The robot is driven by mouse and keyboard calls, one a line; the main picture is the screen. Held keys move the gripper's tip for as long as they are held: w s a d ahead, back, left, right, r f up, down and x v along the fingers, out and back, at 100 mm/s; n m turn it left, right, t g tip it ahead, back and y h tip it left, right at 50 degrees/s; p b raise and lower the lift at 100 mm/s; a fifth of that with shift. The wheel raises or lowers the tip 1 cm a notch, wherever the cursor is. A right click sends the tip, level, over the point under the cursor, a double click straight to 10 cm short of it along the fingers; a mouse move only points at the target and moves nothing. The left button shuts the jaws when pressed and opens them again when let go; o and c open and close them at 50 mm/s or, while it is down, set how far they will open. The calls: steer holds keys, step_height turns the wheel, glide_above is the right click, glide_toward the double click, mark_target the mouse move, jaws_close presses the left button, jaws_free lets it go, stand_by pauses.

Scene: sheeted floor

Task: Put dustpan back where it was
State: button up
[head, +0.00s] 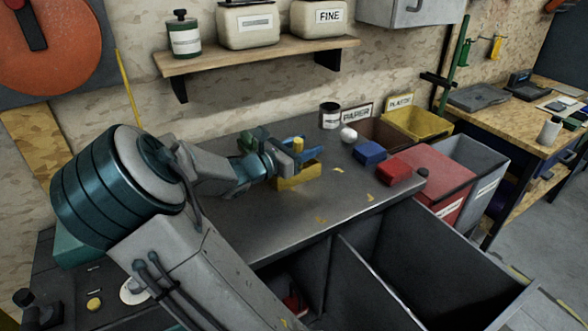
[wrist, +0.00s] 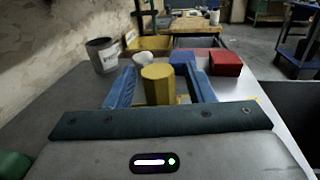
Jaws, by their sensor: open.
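A yellow object that looks like the dustpan (head: 298,181) is on the grey worktop, its upright yellow handle partly hidden by my gripper (head: 284,156) in the head view. In the wrist view the yellow handle (wrist: 158,86) stands between the two blue fingers of my gripper (wrist: 158,76). The fingers are open on either side of it. Whether either finger touches it I cannot tell. The lower part of the dustpan is mostly hidden in the wrist view.
A blue block (head: 369,153), a red block (head: 393,172), a white round item (head: 348,134) and a dark pot (head: 330,116) are on the worktop. Bins labelled PAPER (head: 374,134) and PLASTIC (head: 417,125) stand behind. A wooden shelf (head: 260,57) hangs above. Open compartments (head: 440,250) lie in front.

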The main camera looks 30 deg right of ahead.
jaws_close()
steer(key=shift+r, duration=0.15)
